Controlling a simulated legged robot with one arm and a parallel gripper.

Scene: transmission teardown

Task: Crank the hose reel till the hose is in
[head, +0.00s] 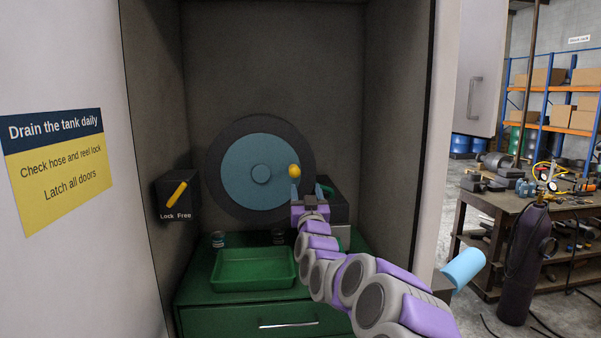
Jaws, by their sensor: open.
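The hose reel (232,167) is a dark disc with a blue face and a round hub, at the back of a grey cabinet. A yellow crank knob (294,170) sticks out near the right edge of its blue face. My gripper (295,190) is at the knob, just below it in the picture, with its jaws open. I cannot tell whether a jaw touches the knob. A bit of green hose (327,190) shows behind my gripper to the right; most of it is hidden. A lock box (177,196) on the left wall, marked Lock and Free, has a tilted yellow lever.
A green tray (253,283) lies on the green drawer unit (195,290) below the reel. Small jars (218,239) stand behind it. Cabinet walls close in on both sides. A cluttered workbench (480,203) and a dark gas cylinder (524,262) stand outside to the right.

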